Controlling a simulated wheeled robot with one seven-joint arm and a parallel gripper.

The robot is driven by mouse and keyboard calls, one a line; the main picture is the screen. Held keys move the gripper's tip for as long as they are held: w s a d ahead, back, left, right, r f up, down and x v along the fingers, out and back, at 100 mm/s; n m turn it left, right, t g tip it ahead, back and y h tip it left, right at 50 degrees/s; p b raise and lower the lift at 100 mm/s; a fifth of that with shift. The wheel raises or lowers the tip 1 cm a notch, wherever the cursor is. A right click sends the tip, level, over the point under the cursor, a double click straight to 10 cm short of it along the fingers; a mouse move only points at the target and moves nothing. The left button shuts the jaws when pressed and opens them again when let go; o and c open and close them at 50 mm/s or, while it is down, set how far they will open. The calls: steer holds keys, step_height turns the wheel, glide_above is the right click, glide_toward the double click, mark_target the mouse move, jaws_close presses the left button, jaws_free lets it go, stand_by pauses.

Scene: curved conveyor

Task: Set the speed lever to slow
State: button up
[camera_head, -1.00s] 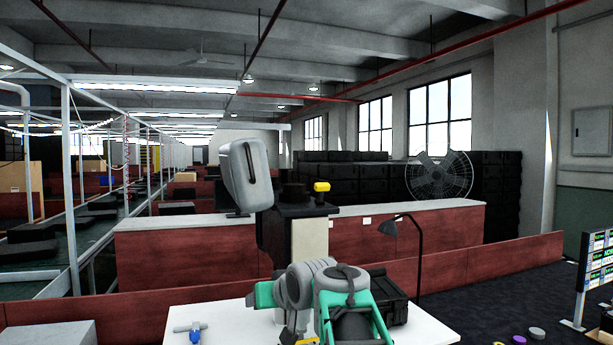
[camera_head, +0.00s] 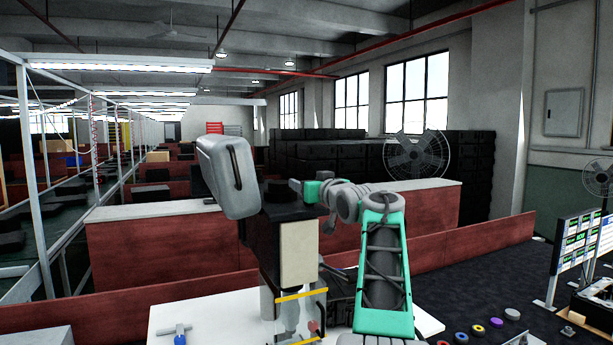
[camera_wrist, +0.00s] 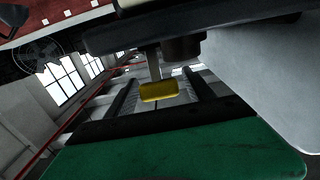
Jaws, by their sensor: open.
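The speed lever has a yellow knob (camera_wrist: 159,91) on a pale stem in the wrist view. My gripper (camera_head: 302,186) is at the right side of that dark top and hides the knob in the head view. In the wrist view its two dark fingers (camera_wrist: 163,84) are open, one on each side of the knob as seen there. I cannot tell whether either touches it.
A grey rounded casing (camera_head: 222,172) rises left of the machine's top. A white table (camera_head: 215,318) lies below, with a small blue-and-grey part (camera_head: 180,333) on it. A red partition (camera_head: 470,245) runs behind. Coloured buttons (camera_head: 478,330) and screens (camera_head: 575,245) are at right.

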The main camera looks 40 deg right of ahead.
steer(key=shift+w, duration=0.25)
steer(key=shift+c, duration=0.3)
jaws_close()
steer(key=shift+b, duration=0.35)
